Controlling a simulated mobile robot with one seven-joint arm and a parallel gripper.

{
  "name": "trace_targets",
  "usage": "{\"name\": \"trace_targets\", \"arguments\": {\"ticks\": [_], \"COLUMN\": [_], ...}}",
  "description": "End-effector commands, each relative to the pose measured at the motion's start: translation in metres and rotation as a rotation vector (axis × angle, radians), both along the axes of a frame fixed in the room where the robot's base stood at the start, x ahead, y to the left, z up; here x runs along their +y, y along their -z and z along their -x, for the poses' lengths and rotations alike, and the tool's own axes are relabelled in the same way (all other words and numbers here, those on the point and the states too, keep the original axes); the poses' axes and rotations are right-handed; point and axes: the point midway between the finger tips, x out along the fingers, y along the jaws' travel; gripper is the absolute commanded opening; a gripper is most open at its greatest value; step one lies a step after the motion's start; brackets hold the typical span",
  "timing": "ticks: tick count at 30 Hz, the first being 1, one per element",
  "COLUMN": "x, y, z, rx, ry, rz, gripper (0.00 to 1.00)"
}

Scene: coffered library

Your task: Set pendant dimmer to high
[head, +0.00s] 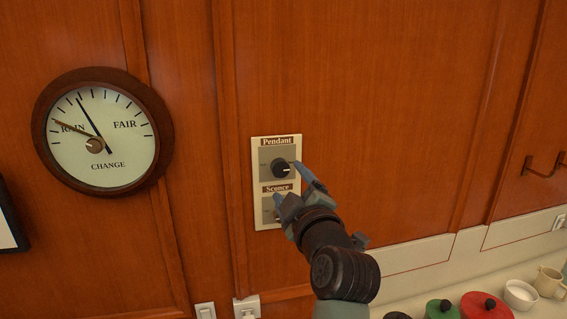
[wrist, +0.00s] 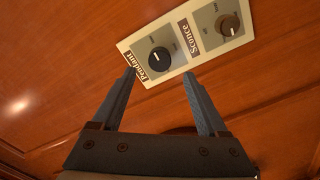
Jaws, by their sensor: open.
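The pendant dimmer is a round black knob (head: 281,168) on the upper half of a cream wall plate (head: 256,190), under a "Pendant" label. In the wrist view the pendant knob (wrist: 159,57) lies just beyond the fingertips, with a pale mark on its face. The sconce knob (wrist: 228,25) is on the other half of the plate; in the head view it is mostly hidden by my gripper. My gripper (head: 287,180) is open in front of the plate. In the wrist view its fingers (wrist: 159,72) are spread and empty, apart from the pendant knob.
A round barometer (head: 100,130) hangs on the wood panelling at left. Light switches (head: 246,307) are below the plate. A counter at lower right holds a green lid (head: 442,309), a red lid (head: 485,307), a white bowl (head: 520,294) and a mug (head: 549,281).

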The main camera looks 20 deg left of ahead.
Motion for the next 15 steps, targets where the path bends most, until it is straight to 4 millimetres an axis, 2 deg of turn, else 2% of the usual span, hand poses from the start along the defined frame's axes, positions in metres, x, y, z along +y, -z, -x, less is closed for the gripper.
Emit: {"name": "trace_targets", "arguments": {"ticks": [6,15], "x": [0.019,0.033], "y": [-0.003,-0.001], "z": [-0.028,-0.049], "rx": [0.001,0.000], "ry": [-0.001,0.000], "rz": [0.000,0.000], "gripper": [0.77,0.77]}}
